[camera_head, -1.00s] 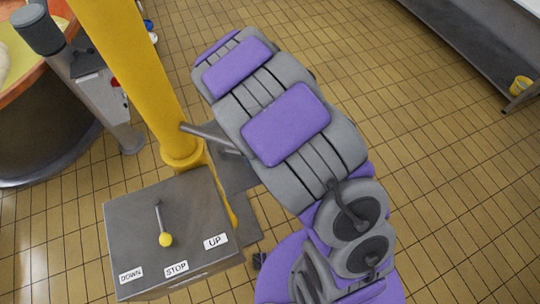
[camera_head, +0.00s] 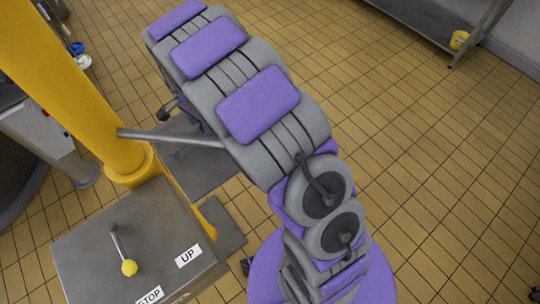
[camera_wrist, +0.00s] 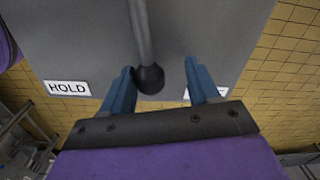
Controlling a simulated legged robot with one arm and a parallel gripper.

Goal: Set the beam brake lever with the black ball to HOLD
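The lever's black ball (camera_wrist: 150,79) hangs at the end of a grey rod (camera_wrist: 141,30) in the wrist view. My gripper (camera_wrist: 163,80) is open, with one blue finger on each side of the ball. The ball is closer to the left finger; I cannot tell whether they touch. The white HOLD label (camera_wrist: 67,88) is on the grey plate (camera_wrist: 80,40) left of the ball. A second label is mostly hidden behind the right finger. In the head view my arm hides the ball.
A yellow column (camera_head: 65,80) stands left of my arm, with a grey rod (camera_head: 165,138) reaching from it behind the arm. A grey box with a yellow-ball lever (camera_head: 129,267) and UP and STOP labels is lower left.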

